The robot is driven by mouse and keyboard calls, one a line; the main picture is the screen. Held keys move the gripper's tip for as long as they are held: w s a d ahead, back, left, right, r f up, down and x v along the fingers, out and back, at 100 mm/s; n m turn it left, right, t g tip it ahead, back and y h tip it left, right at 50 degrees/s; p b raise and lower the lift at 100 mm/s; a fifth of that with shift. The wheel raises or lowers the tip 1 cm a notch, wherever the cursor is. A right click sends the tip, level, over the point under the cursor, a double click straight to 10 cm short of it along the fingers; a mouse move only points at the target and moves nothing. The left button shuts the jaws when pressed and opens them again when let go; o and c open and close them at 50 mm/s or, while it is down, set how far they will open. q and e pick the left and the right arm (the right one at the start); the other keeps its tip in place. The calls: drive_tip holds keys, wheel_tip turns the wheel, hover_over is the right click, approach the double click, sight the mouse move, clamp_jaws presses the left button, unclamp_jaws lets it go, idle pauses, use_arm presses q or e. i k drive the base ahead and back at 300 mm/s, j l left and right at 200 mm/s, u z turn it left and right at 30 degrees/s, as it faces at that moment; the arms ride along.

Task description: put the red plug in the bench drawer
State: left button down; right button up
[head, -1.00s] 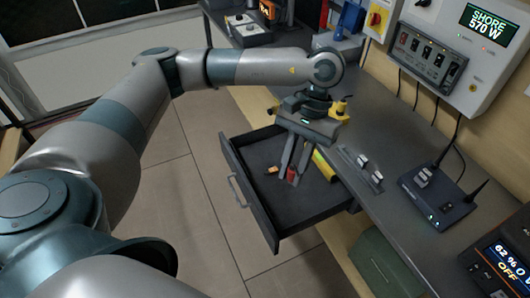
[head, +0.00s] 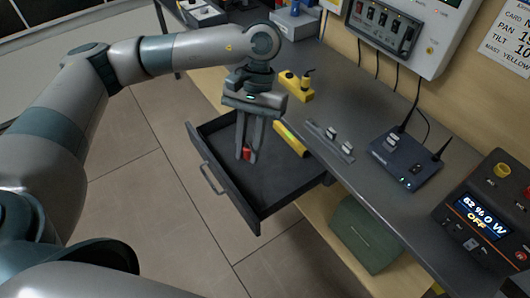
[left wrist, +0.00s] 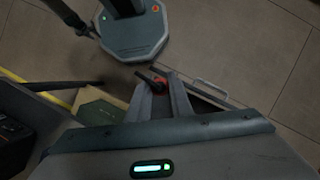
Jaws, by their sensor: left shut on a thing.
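The red plug (head: 247,154) is held between the fingertips of my left gripper (head: 247,157). The gripper points down and is shut on the plug, over the open bench drawer (head: 275,188). I cannot tell whether the plug touches the drawer floor. In the left wrist view the red plug (left wrist: 160,83) shows between the fingers (left wrist: 164,86), with a dark prong or pin end beside it. The drawer is dark, pulled out from the bench, with a handle on its front (head: 211,180). My right gripper is not in view.
On the bench are a yellow socket block (head: 296,88), a grey strip with switches (head: 330,140), a router (head: 405,160) and a power unit (head: 485,215). A green box (head: 364,235) sits below.

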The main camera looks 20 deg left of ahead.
sight(227, 141)
drive_tip(key=i+j, duration=0.15)
drive_tip(key=j, duration=0.2)
drive_tip(key=i+j, duration=0.15)
drive_tip(key=j, duration=0.15)
drive_tip(key=i+j, duration=0.2)
drive_tip(key=j, duration=0.15)
drive_tip(key=i+j, duration=0.15)
drive_tip(key=j, duration=0.2)
drive_tip(key=i+j, duration=0.15)
drive_tip(key=j, duration=0.15)
